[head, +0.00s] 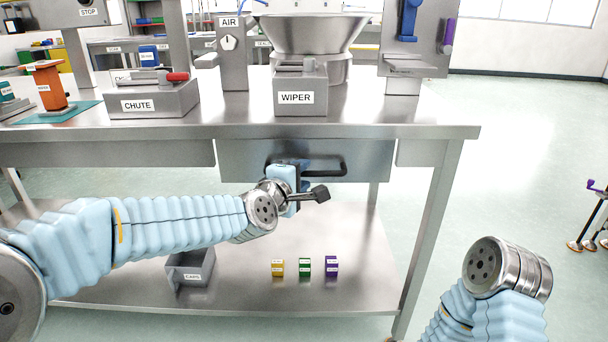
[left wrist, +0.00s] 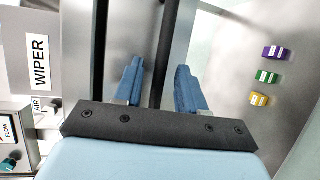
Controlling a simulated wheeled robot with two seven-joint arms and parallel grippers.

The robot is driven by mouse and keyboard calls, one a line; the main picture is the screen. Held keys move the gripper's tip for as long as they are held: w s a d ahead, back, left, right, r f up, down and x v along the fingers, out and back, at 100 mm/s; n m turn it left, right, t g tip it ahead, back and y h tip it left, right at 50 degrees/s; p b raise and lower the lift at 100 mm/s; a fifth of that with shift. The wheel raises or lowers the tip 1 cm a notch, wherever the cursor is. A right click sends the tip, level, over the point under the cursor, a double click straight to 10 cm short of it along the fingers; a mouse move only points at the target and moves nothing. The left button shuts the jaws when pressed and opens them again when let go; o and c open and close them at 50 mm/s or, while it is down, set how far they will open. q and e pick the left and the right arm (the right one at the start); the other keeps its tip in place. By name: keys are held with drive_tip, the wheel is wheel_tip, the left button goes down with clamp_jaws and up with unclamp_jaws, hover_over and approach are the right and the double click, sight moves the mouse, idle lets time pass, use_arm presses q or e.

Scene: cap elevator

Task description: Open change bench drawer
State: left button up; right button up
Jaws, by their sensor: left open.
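The bench drawer (head: 370,160) is a plain steel front under the bench top, and it looks closed. Its black bar handle (head: 344,168) runs across the front. My left gripper (head: 296,172) is at the left-middle part of the handle and hides some of it. In the left wrist view the blue fingers (left wrist: 160,88) are apart, with the dark handle bar (left wrist: 168,45) running between them. I cannot tell whether either finger touches the bar. My right arm shows at the lower right, but its gripper is out of view.
The steel bench top (head: 390,118) holds a CHUTE block (head: 150,98), a WIPER block (head: 299,92) and a large metal bowl (head: 312,35). The lower shelf (head: 235,285) holds a grey CAPS bin (head: 191,267) and three small coloured blocks (head: 304,266).

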use_arm(q)
drive_tip(key=shift+x, duration=0.8)
clamp_jaws()
